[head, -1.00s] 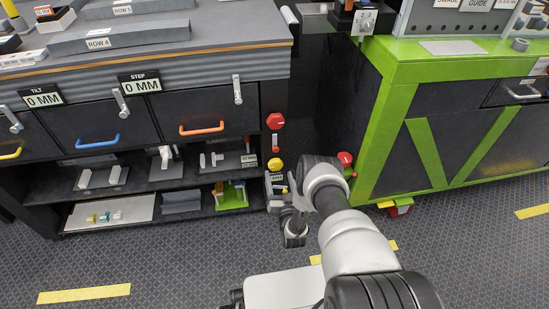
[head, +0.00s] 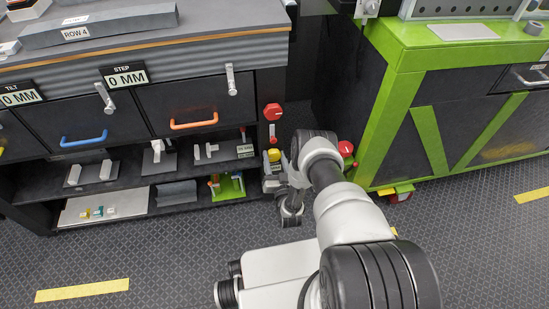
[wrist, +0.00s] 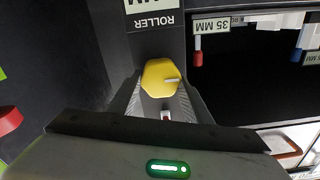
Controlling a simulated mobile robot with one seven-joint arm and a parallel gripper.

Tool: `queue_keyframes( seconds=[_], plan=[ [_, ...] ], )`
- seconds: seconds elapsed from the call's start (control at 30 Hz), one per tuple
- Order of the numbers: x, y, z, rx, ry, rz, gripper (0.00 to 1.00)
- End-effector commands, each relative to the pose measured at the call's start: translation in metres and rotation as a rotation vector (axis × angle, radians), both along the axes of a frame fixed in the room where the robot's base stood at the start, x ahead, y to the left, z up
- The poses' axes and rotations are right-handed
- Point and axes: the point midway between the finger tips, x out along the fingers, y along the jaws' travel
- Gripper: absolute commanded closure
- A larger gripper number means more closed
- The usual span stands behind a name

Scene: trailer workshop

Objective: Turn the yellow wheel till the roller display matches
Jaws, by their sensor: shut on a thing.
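The yellow wheel (wrist: 158,76) is a faceted knob with a pale mark toward its right side in the wrist view. My gripper (wrist: 160,88) is shut on it, with a dark finger at each side. In the head view the yellow wheel (head: 274,155) shows low on the cabinet's right post, beside my arm. The roller display (wrist: 150,4) appears upside down at the top edge of the wrist view above a ROLLER label (wrist: 153,23); only "MM" can be read and its number is cut off.
A red wheel (head: 272,111) sits above the yellow one, and another red wheel (head: 346,148) is by the green bench (head: 440,52). A 35 MM label (wrist: 215,26) hangs by the shelf.

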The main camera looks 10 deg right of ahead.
Motion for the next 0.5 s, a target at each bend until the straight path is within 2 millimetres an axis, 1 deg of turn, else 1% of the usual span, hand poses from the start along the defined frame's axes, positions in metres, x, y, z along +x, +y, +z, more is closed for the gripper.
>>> queue_keyframes(
  seconds=[0.03,0.1,0.33,0.5],
  plan=[
    [0.0,-0.0001,0.0,0.0,0.0,0.0,0.66],
    [0.0,-0.0001,0.0,0.0,0.0,0.0,0.77],
    [0.0002,0.0002,0.0001,-0.018,0.0,0.0,0.77],
    [0.0003,0.0011,0.0001,-0.08,-0.001,0.002,0.77]
  ],
)
